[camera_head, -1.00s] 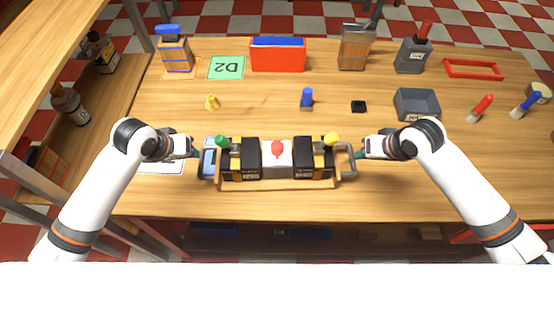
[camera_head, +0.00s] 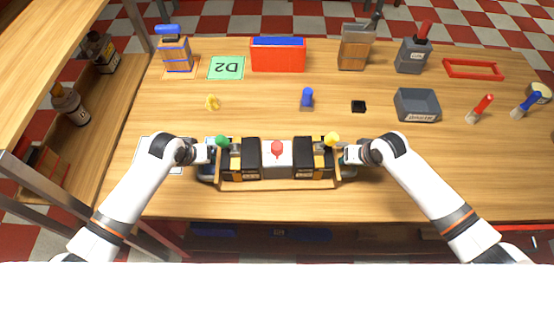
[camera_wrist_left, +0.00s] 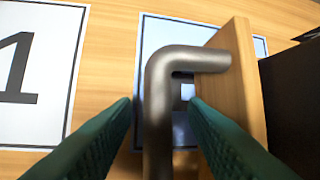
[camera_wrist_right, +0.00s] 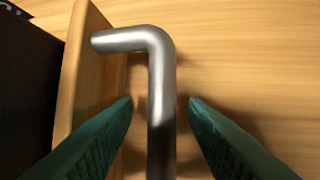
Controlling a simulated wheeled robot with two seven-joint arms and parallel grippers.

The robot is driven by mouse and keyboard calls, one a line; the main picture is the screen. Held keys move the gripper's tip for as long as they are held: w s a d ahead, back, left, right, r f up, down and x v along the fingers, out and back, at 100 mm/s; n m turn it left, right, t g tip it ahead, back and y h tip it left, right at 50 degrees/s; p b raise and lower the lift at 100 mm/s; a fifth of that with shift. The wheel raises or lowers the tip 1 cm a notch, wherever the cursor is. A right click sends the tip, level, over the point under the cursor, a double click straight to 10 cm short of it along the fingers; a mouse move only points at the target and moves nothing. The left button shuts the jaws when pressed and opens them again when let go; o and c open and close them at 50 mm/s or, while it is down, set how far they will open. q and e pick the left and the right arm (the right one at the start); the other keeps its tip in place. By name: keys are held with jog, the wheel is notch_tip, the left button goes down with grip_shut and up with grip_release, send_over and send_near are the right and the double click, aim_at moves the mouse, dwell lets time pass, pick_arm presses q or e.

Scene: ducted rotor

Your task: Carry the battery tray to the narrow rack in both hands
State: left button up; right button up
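The battery tray (camera_head: 281,185) is a wooden tray with dark battery blocks, a grey middle block with a red knob, and green and yellow knobs on top. It rests on the table near the front edge. My left gripper (camera_head: 207,153) is at its left end; in the left wrist view the open fingers (camera_wrist_left: 160,115) stand on either side of the grey metal handle (camera_wrist_left: 158,95). My right gripper (camera_head: 348,154) is at its right end; in the right wrist view the open fingers (camera_wrist_right: 160,110) straddle the other handle (camera_wrist_right: 160,80), with gaps visible. I cannot make out a narrow rack for certain.
A wooden shelf (camera_head: 45,50) stands at the left.

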pick_arm(q)
grip_shut()
pick_arm(e)
grip_shut()
dwell(0.9)
pick_arm(q)
jog(key=shift+w+r, duration=0.15)
jog(key=shift+r, duration=0.1)
pick_arm(e)
jog(key=shift+w+r, duration=0.1)
jog(key=shift+r, duration=0.15)
